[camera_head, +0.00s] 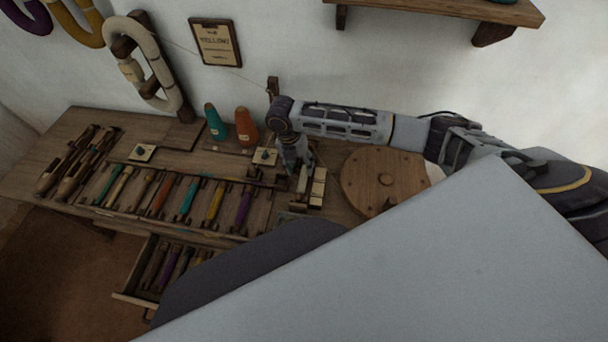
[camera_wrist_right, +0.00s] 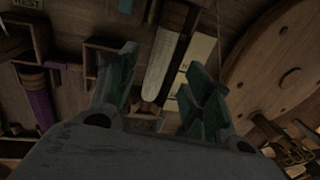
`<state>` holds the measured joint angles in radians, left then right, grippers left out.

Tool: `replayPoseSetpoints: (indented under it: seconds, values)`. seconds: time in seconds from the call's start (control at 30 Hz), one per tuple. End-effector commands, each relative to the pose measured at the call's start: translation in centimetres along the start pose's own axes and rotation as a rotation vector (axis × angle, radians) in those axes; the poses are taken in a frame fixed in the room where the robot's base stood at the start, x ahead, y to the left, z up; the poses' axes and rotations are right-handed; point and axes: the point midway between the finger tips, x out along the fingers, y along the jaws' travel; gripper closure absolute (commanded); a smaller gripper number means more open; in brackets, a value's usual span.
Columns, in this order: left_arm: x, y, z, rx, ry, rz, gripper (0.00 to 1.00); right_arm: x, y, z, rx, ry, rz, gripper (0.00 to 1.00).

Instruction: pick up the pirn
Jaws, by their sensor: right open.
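A pirn with a pale, cream-coloured body (camera_wrist_right: 161,65) and a dark brown upper end lies between the fingers of my right gripper in the right wrist view, apart from both. In the head view my right gripper (camera_head: 294,168) points down over the workbench (camera_head: 60,140), left of the round wooden disc. In the wrist view the right gripper (camera_wrist_right: 160,88) is open, its green-padded fingers on either side of the pirn. The pirn's lower end sits near a small wooden holder. My left gripper is not in view.
A tray of coloured pirns (camera_head: 162,195) lies to the left, with shuttles (camera_head: 78,160) beyond. Teal (camera_head: 214,124) and orange (camera_head: 245,128) cones stand behind. The round disc (camera_head: 383,181) is close on the right. An open drawer (camera_head: 135,297) is below. A grey surface hides the lower right.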

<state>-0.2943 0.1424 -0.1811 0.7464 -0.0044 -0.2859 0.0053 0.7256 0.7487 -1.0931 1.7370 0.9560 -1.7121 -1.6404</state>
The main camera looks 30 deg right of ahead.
Motion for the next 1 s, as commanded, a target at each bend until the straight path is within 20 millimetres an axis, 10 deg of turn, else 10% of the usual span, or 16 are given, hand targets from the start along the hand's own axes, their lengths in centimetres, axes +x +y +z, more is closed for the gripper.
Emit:
replayPoseSetpoints:
  seconds: [1.0]
  values:
    - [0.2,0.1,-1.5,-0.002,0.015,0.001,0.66,5.2,0.0,0.3,0.0,-0.001,0.0,0.5]
